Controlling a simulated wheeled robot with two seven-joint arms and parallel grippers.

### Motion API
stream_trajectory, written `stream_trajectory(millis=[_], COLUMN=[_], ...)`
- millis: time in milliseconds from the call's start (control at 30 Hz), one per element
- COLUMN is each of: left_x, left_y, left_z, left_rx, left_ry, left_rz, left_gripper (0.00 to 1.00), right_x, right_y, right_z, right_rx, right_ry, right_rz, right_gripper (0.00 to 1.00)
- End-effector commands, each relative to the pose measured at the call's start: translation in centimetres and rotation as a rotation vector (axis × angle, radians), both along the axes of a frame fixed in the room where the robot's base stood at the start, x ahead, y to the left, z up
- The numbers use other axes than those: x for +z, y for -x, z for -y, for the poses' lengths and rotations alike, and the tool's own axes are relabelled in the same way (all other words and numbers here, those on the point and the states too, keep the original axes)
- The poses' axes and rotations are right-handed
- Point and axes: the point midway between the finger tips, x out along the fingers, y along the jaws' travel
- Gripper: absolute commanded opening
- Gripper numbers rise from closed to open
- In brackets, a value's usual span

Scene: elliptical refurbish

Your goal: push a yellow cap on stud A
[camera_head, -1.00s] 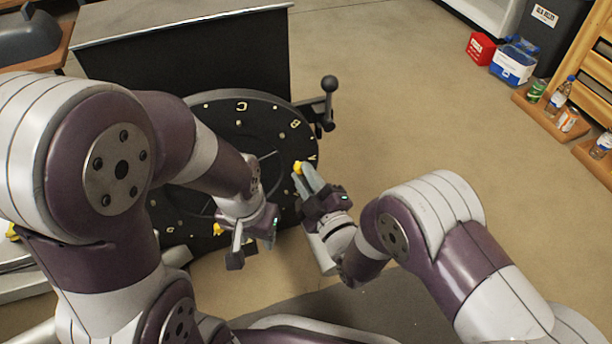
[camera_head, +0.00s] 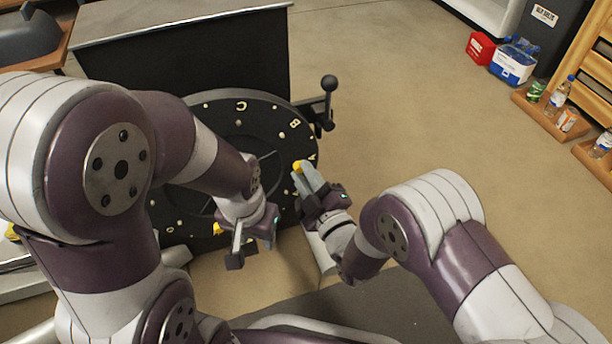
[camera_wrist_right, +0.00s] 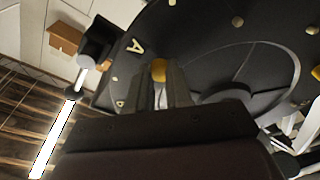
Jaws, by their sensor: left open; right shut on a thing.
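My right gripper (camera_head: 304,176) is shut on a yellow cap (camera_head: 298,167) at its fingertips, above the right rim of the black disc (camera_head: 215,115). In the right wrist view, the cap (camera_wrist_right: 158,70) sits between the fingers, just right of and below the painted letter A (camera_wrist_right: 135,46). Small pale studs (camera_wrist_right: 237,21) stand on the disc. I cannot tell which one is stud A, or whether the cap touches a stud. My left gripper (camera_head: 253,253) is open and empty in front of the disc's near edge.
A yellow piece (camera_head: 217,229) shows beside my left gripper. A black ball-topped lever (camera_head: 329,84) stands at the disc's right edge. My left arm covers much of the disc. The floor to the right is clear up to the bottles and cans (camera_head: 557,96).

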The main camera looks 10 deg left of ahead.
Motion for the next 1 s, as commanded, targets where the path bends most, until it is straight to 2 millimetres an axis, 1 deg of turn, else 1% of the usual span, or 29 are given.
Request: stream_trajectory(millis=[800, 833, 900, 1000], left_x=[-0.21, -0.21, -0.21, -0.21], left_y=[0.01, 0.01, 0.01, 0.0], left_z=[0.0, 0.0, 0.0, 0.0], left_rx=[0.0, 0.0, 0.0, 0.0], left_ry=[0.0, 0.0, 0.0, 0.0], left_rz=[0.0, 0.0, 0.0, 0.0], left_gripper=[0.43, 0.43, 0.43, 0.43], right_x=[0.01, 0.01, 0.01, 0.01], right_y=[-0.67, -0.67, -0.67, -0.66], right_z=[-0.44, -0.44, -0.44, -0.43], right_rx=[0.0, 0.0, -0.001, 0.0], right_ry=[0.0, 0.0, -0.001, 0.0], right_rz=[0.0, 0.0, 0.001, 0.0], right_gripper=[0.0, 0.3, 0.5, 0.5])
